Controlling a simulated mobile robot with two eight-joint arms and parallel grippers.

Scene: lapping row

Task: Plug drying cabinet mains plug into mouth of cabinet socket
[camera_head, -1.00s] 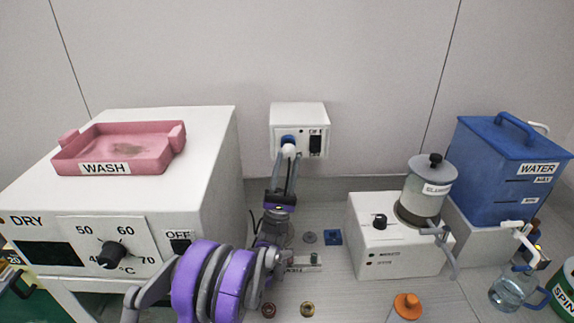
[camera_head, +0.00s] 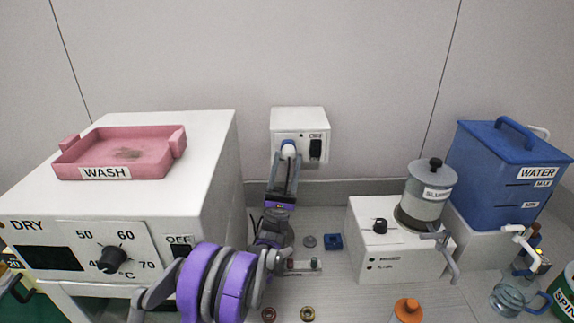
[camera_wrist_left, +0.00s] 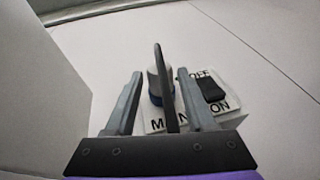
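The white mains plug (camera_head: 288,151) is at the blue-ringed cabinet socket (camera_head: 287,142) on the front of the white wall box. It also shows in the left wrist view (camera_wrist_left: 153,82), in front of a blue part. It covers the socket mouth, so I cannot tell how deep it sits. My left gripper (camera_head: 284,160) is just below and in front of the plug. In the left wrist view its fingers (camera_wrist_left: 161,74) are apart, with gaps on both sides of the plug. A dark strip, perhaps the cord, runs between them. My right gripper is out of view.
The wall box (camera_head: 300,118) has a black switch (camera_head: 316,150) right of the socket. The drying cabinet (camera_head: 205,150) stands close on the left with a pink tray (camera_head: 120,152) on top. A white slurry machine (camera_head: 375,245) and blue water tank (camera_head: 505,180) stand at right.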

